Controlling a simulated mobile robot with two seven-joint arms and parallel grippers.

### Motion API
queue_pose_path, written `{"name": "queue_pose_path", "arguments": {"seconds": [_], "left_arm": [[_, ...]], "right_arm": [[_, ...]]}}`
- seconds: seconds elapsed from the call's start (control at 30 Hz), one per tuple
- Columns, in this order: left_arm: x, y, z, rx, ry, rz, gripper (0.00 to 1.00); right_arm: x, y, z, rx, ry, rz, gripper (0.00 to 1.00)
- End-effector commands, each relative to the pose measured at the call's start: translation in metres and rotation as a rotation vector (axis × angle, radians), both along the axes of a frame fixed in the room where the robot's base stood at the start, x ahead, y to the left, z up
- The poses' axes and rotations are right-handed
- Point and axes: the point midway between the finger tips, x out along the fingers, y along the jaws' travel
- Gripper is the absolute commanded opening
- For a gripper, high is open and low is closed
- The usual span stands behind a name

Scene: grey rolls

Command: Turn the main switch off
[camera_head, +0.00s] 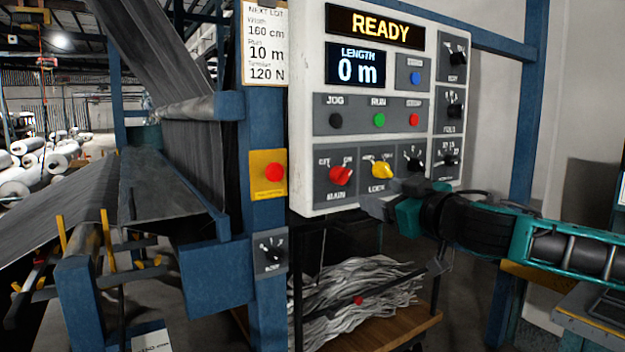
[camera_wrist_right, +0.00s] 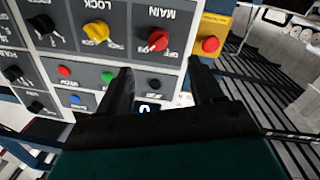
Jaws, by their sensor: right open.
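The main switch (camera_head: 340,175) is a red rotary knob at the lower left of the white control panel (camera_head: 306,120). OFF is printed at its upper left, ON at its upper right; its handle appears turned toward ON. In the wrist view, which is upside down, the main switch (camera_wrist_right: 158,40) lies beyond the fingertips. My right gripper (camera_head: 382,202) is in front of the panel's lower edge, right of and below the switch. My left gripper is not in view.
The yellow lock knob (camera_head: 382,169) is just right of the switch. A red button on a yellow plate (camera_head: 268,174) is left of it. The display (camera_head: 375,27) reads READY. A cart of grey strips (camera_head: 355,295) stands below.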

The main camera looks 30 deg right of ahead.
Motion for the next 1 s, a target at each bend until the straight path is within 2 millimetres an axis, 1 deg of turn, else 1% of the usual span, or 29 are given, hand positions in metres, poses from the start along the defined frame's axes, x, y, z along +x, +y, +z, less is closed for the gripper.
{"name": "queue_pose_path", "arguments": {"seconds": [0.03,0.17,0.37,0.47,0.57,0.8,1.0], "left_arm": [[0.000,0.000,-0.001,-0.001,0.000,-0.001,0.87],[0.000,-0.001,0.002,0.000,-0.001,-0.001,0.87],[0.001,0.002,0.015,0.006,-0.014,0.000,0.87],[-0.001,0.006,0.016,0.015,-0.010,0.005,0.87],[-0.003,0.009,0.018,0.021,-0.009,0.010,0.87],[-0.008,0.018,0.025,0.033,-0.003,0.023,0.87],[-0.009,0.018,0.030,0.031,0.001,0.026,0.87]], "right_arm": [[-0.002,-0.002,0.005,-0.001,-0.008,-0.007,0.66],[0.000,-0.005,0.010,0.004,-0.013,-0.013,0.66],[0.014,-0.005,0.013,0.009,-0.014,-0.012,0.66],[0.025,-0.003,0.013,0.008,-0.013,-0.010,0.66],[0.040,-0.005,0.014,0.008,-0.014,-0.012,0.66],[0.080,-0.004,0.013,0.004,-0.014,-0.011,0.66],[0.109,-0.005,0.010,0.001,-0.012,-0.012,0.66]]}}
